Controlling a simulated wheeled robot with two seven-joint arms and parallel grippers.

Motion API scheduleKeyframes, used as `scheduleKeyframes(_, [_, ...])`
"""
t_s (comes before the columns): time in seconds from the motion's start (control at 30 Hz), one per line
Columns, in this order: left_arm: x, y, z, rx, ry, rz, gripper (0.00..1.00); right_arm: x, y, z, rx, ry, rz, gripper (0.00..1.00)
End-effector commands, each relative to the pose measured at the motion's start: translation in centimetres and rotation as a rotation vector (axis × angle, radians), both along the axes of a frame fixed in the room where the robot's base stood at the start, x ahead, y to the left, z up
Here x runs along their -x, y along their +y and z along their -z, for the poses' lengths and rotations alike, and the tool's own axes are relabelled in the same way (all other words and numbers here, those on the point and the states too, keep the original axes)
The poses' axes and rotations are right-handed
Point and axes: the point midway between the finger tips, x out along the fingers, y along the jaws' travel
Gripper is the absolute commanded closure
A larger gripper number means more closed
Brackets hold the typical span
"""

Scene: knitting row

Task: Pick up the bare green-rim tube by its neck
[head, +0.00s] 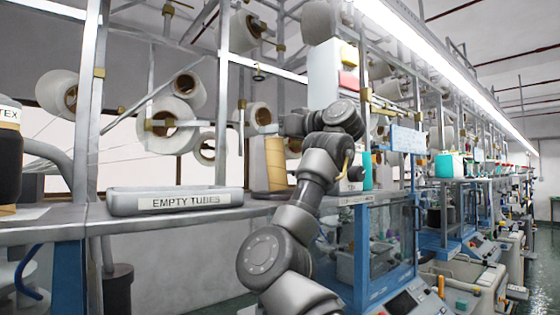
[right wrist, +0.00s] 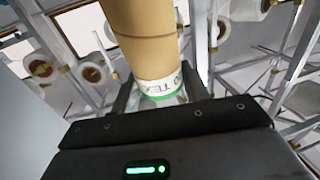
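The bare tan tube (head: 275,165) stands upright on the shelf, right of the tray, in the head view. My right gripper (head: 268,129) is at its top end, coming in from the right. In the right wrist view the tube (right wrist: 142,35) shows its tan body, a white band with dark letters and a green rim. The fingers of my right gripper (right wrist: 160,85) lie on either side of that banded, green-rimmed end. They look very close to it, but I cannot tell whether both touch. My left gripper is not in view.
A grey tray (head: 125,202) labelled EMPTY TUBES sits on the shelf (head: 60,227) left of the tube. A metal post (head: 222,125) stands just left of the tube. White yarn cones (head: 168,125) hang behind. A dark cone (head: 8,160) is at the far left edge.

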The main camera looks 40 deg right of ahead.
Motion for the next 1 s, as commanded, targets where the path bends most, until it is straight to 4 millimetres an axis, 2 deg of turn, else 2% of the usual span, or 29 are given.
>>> scheduleKeyframes(0.03, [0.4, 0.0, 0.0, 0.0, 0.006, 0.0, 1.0, -0.1, 0.0, 0.1, 0.0, 0.002, -0.001, 0.65])
scheduleKeyframes(0.2, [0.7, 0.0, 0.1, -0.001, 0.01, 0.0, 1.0, -0.1, 0.0, 0.2, 0.0, 0.004, -0.002, 0.87])
scheduleKeyframes(0.23, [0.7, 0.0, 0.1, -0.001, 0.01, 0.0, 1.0, -0.1, 0.0, 0.2, 0.0, 0.004, -0.002, 0.89])
scheduleKeyframes(0.63, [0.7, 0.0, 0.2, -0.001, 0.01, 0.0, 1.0, -0.1, 0.0, -0.3, 0.001, 0.004, -0.003, 0.89])
scheduleKeyframes(0.77, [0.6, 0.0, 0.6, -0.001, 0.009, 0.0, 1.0, 0.0, 0.0, -1.7, 0.002, 0.003, -0.003, 0.89])
scheduleKeyframes(1.0, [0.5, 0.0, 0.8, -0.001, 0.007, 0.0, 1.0, 0.1, 0.0, -6.3, 0.002, 0.002, -0.003, 0.89])
